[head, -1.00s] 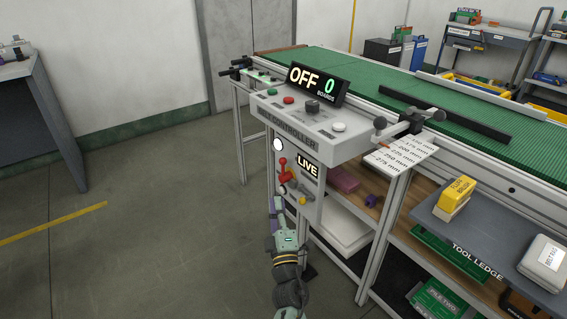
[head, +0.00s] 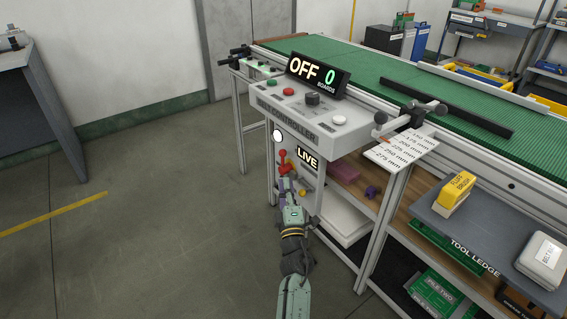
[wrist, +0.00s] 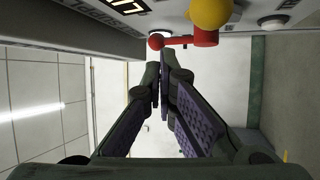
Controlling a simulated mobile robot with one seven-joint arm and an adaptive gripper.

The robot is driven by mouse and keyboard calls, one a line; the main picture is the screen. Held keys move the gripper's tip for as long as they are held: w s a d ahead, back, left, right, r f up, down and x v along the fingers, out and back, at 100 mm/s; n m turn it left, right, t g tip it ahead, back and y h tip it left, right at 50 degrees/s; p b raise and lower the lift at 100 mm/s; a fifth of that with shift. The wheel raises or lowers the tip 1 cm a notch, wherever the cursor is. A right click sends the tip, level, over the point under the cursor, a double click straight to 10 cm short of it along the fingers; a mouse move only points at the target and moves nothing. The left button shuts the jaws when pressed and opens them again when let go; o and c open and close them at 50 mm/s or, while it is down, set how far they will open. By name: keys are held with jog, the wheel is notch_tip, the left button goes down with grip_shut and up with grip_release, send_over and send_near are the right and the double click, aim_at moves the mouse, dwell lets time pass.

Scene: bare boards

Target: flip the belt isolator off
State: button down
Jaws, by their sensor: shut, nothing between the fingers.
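The belt isolator is a red lever (head: 283,160) on the grey panel below the controller box. A lit sign (head: 308,158) beside it reads LIVE. In the wrist view the red lever (wrist: 185,41) lies across the top of the picture, just beyond my fingertips. My gripper (head: 286,182) is just below the lever in the head view, with its fingers pointing up at it. In the wrist view my gripper (wrist: 160,75) has its fingertips together with nothing between them. I cannot tell whether the fingertips touch the lever.
Shelves and a tool ledge (head: 470,232) lie to the right. The floor at left is open.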

aim_at(282, 157)
jog(key=x, duration=0.7)
jog(key=shift+w+a+r, duration=0.1)
jog(key=shift+w+r, duration=0.05)
jog(key=shift+w, duration=0.15)
jog(key=shift+r+p, duration=0.2)
jog(key=shift+p, duration=0.5)
jog(key=shift+w+r+p, duration=0.1)
jog(key=shift+r+p, duration=0.05)
jog(key=shift+p, duration=0.35)
jog(key=shift+a+n+g+p, duration=0.1)
jog(key=shift+n+g+p, duration=0.2)
jog(key=shift+p, duration=0.25)
